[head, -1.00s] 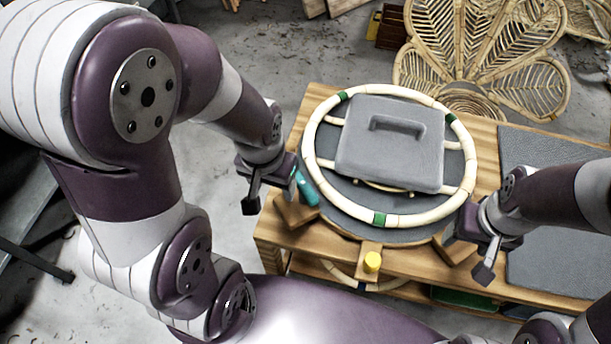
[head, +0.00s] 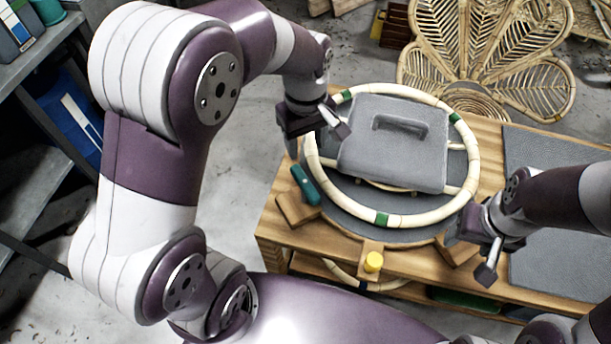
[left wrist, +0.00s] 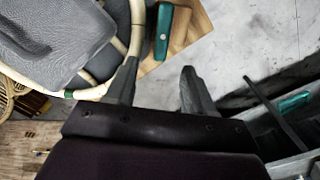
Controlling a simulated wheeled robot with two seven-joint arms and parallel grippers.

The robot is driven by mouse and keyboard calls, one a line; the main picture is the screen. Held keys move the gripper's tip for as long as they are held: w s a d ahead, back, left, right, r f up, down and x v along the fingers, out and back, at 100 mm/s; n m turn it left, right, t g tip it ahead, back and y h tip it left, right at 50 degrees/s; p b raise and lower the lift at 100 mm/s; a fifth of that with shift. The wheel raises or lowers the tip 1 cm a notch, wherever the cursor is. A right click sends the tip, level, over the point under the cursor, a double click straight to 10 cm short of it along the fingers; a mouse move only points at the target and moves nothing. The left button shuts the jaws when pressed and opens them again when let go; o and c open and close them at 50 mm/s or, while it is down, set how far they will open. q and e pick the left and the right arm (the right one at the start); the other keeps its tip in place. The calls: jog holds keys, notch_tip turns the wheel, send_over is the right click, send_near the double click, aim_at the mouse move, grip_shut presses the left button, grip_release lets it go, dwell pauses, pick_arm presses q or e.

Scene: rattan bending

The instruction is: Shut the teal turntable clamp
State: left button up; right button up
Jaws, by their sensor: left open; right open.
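The teal clamp (head: 304,185) sits at the left edge of the round grey turntable (head: 350,212), close beside the rattan ring (head: 401,221). I cannot tell whether it is shut. It also shows at the top of the left wrist view (left wrist: 163,35), ahead of my gripper's fingers. My left gripper (head: 314,138) is open and empty, above the ring's left side and beyond the clamp, apart from it. Its two spread fingers show in the left wrist view (left wrist: 158,82). My right gripper (head: 470,254) is open and empty at the ring's lower right.
A yellow knob (head: 373,262) stands at the wooden bench's (head: 272,226) front edge. A grey mat (head: 556,268) lies at right. A rattan fan-shaped piece (head: 485,50) stands behind. Floor left of the bench is clear.

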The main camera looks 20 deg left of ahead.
aim_at(305, 181)
pick_arm(q)
jog(key=shift+n, duration=0.3)
jog(key=f, duration=1.2)
jog(key=shift+s+f, duration=0.25)
jog(key=shift+f, duration=0.1)
grip_shut()
